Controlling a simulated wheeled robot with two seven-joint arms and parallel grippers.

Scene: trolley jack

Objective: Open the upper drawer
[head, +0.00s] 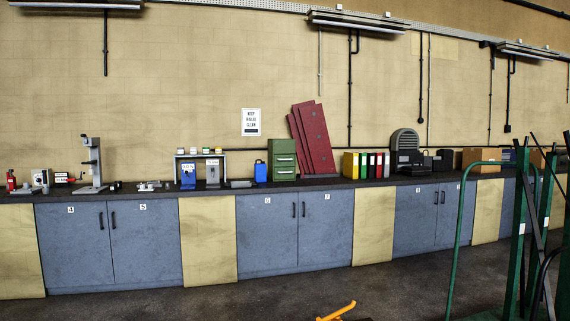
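A small green cabinet (269,159) stands on the dark worktop, left of the leaning dark red panels. Its front shows two drawers, one above the other, each with a pale handle strip. The upper drawer (285,158) looks shut, flush with the front. The lower drawer (284,171) looks shut too. The cabinet is far off and small, so a slight gap would be hard to see. Neither of my grippers is in view.
The long worktop (337,184) runs over blue cupboards (266,235). A blue canister (261,171) stands just left of the green cabinet; dark red panels (314,140) lean at its right. A green metal frame (515,240) stands at right. An orange-yellow bar (337,312) shows at the bottom. Floor before the cupboards looks clear.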

